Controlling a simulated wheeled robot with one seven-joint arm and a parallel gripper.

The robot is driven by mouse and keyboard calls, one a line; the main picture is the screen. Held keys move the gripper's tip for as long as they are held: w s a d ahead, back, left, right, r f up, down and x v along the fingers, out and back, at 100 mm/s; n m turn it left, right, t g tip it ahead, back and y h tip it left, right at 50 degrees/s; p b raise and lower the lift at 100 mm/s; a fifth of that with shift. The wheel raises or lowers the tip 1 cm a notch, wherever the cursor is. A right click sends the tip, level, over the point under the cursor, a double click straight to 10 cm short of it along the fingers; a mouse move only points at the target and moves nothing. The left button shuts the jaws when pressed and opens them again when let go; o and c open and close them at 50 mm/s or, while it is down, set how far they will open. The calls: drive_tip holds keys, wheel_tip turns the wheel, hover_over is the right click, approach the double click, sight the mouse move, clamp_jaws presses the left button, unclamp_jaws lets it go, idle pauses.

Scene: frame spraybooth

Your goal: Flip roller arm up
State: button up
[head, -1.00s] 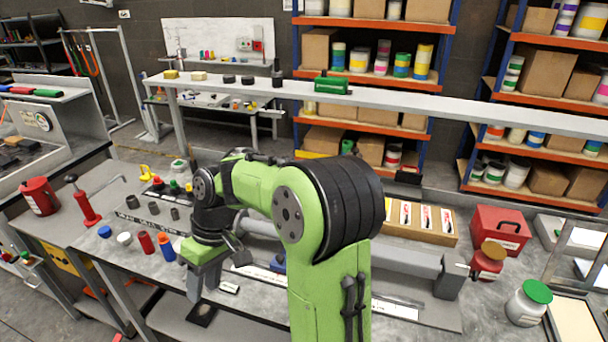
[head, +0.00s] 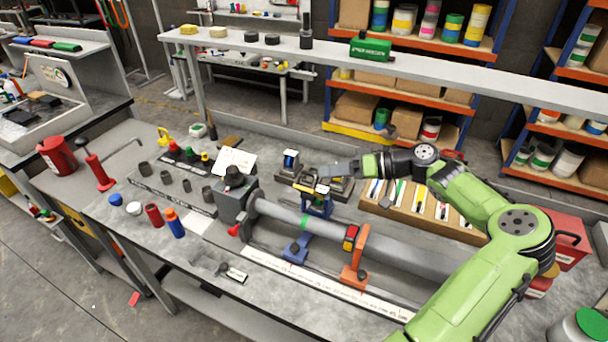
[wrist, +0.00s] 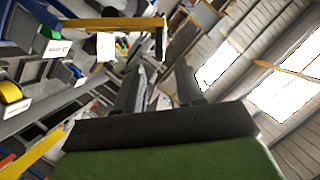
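My gripper (head: 328,171) is above the back of the workbench, near a small yellow-and-dark fitting (head: 309,187) over a blue stand (head: 318,206). In the wrist view my gripper (wrist: 160,78) has its two dark fingers apart, with nothing held between them. A yellow bar (wrist: 105,23) with a dark end crosses the top of that view, beyond the fingertips. I cannot tell for sure which part is the roller arm. An orange upright (head: 355,262) with a red and yellow block stands by the long grey tube (head: 390,252).
A wooden tray of tools (head: 415,208) lies under my arm at the right. A red canister (head: 50,154), a red bottle (head: 154,215) and a blue bottle (head: 174,222) stand at the left. A long grey overhead rail (head: 440,77) with a green box (head: 371,49) spans the back.

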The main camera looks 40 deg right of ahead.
sight(306, 174)
drive_tip(key=x, duration=0.7)
drive_tip(key=shift+w+a+f, duration=0.1)
drive_tip(key=shift+w+a, duration=0.2)
clamp_jaws()
